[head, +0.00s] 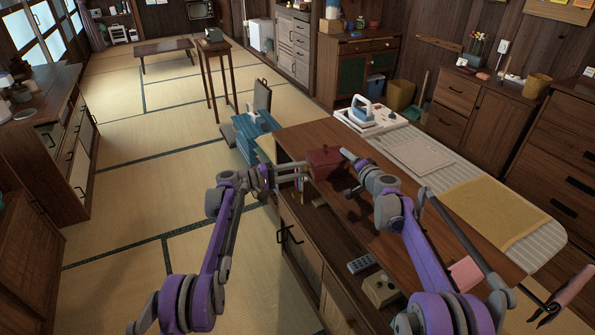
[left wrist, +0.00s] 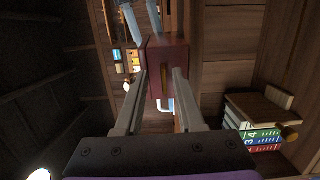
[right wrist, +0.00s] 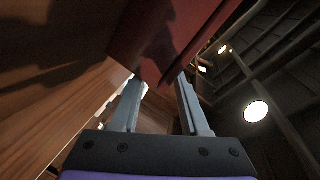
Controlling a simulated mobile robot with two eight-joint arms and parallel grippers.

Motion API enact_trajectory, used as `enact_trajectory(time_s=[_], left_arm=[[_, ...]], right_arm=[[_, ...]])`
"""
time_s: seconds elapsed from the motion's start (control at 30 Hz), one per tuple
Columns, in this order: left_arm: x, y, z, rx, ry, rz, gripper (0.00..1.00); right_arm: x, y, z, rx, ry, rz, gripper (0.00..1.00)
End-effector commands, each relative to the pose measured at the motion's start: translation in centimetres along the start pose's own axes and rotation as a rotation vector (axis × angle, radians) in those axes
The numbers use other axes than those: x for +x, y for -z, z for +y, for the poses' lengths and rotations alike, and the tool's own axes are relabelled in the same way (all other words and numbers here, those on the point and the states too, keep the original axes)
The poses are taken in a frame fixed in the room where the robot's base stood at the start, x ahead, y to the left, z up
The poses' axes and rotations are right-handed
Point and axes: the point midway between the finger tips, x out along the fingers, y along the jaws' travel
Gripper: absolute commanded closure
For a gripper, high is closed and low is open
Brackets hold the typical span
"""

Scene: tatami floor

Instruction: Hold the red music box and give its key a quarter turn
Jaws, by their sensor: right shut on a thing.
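The red music box (head: 323,157) stands on the brown wooden cabinet top, near its left edge. My right gripper (head: 349,158) is at the box's right side; in the right wrist view its fingers (right wrist: 160,85) are shut on the red box (right wrist: 165,35). In the left wrist view, the box (left wrist: 155,52) faces my left gripper (left wrist: 156,78), with a brass-coloured key (left wrist: 166,74) on the near face. My left fingers are open, apart on either side of the key. In the head view, my left gripper (head: 299,172) is left of the box.
An ironing board with an iron (head: 367,110) and a yellow cloth (head: 495,212) lies behind and right of the cabinet top (head: 385,215). Books (left wrist: 262,138) show beside my left gripper in the left wrist view. A remote (head: 361,263) lies on the shelf below.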

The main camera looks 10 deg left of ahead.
Motion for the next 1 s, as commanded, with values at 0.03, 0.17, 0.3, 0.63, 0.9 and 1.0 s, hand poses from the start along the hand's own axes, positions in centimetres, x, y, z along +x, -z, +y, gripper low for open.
enact_trajectory(time_s=[0.03,0.17,0.3,0.63,0.9,1.0], left_arm=[[0.0,0.0,-0.2,0.0,0.001,0.0,0.62],[0.0,0.0,-0.2,0.0,0.001,-0.001,0.62],[-0.6,0.0,-0.2,0.0,0.002,0.0,0.62],[-6.8,-0.1,0.0,0.002,0.001,0.002,0.62],[-11.2,-0.3,0.1,0.003,0.0,0.0,0.62],[-11.9,-0.3,0.1,0.004,0.0,0.0,0.62]], right_arm=[[0.2,-0.5,0.4,-0.009,-0.001,-0.006,1.0],[0.2,-0.5,0.4,-0.008,-0.001,-0.006,1.0],[0.1,-0.5,0.5,-0.008,-0.002,-0.005,1.0],[0.1,-0.4,0.5,-0.008,-0.002,-0.004,1.0],[0.1,-0.4,0.5,-0.008,-0.002,-0.004,1.0],[0.1,-0.4,0.5,-0.009,-0.002,-0.004,1.0]])
